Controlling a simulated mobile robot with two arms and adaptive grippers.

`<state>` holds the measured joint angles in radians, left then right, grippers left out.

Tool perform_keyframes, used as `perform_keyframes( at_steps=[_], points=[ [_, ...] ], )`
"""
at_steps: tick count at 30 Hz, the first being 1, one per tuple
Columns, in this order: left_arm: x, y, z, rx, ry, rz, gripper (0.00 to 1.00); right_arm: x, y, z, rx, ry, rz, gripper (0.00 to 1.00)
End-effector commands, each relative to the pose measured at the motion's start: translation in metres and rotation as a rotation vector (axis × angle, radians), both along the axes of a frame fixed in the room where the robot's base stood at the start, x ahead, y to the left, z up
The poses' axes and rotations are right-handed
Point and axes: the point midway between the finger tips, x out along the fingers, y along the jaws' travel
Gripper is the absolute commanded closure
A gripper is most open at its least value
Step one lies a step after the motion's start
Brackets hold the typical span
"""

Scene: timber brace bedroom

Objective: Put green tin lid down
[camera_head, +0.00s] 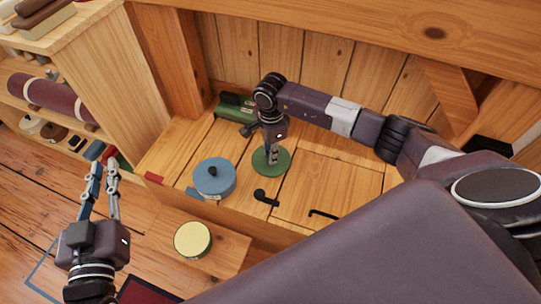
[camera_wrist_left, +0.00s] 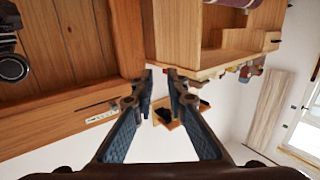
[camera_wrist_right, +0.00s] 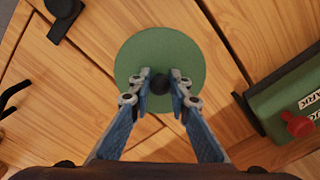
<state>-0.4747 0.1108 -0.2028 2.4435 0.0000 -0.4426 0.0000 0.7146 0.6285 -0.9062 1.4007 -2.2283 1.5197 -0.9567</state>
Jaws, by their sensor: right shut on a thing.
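The green tin lid (camera_head: 283,163) is a flat round disc with a dark knob at its middle. It lies flat at or just above the wooden bench top; the exact gap cannot be told. In the right wrist view the lid (camera_wrist_right: 160,48) fills the centre. My right gripper (camera_head: 272,155) points down over it, and its fingers (camera_wrist_right: 161,84) are shut on the dark knob. My left gripper (camera_head: 103,156) is away to the left, over the floor. Its fingers (camera_wrist_left: 160,78) are apart and hold nothing.
A blue round tin (camera_head: 213,180) with a dark knob stands left of the lid. A dark latch (camera_head: 266,198) lies in front. A green box (camera_head: 234,107) stands behind. A yellow-topped round tin (camera_head: 192,239) sits on a lower wooden ledge. Bare bench shows right of the lid.

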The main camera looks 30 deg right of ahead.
Motion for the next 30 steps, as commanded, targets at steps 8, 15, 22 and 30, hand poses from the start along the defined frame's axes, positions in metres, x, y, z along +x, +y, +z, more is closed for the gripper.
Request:
perform_keyframes(
  at_steps=[8,15,22,30],
  points=[
    [0.001,-0.002,0.009,-0.01,-0.04,-0.002,0.86,0.0,0.0,-0.005,0.001,-0.001,0.0,1.0],
    [0.001,-0.002,0.013,-0.015,-0.058,-0.003,0.86,0.0,0.0,-0.006,0.001,-0.001,0.0,1.0],
    [0.001,-0.003,0.02,-0.022,-0.088,-0.005,0.86,0.001,0.0,-0.008,0.001,-0.001,0.0,1.0],
    [0.002,-0.003,0.022,-0.024,-0.094,-0.006,0.86,0.0,0.0,-0.008,0.001,0.0,0.0,0.65]
  ],
)
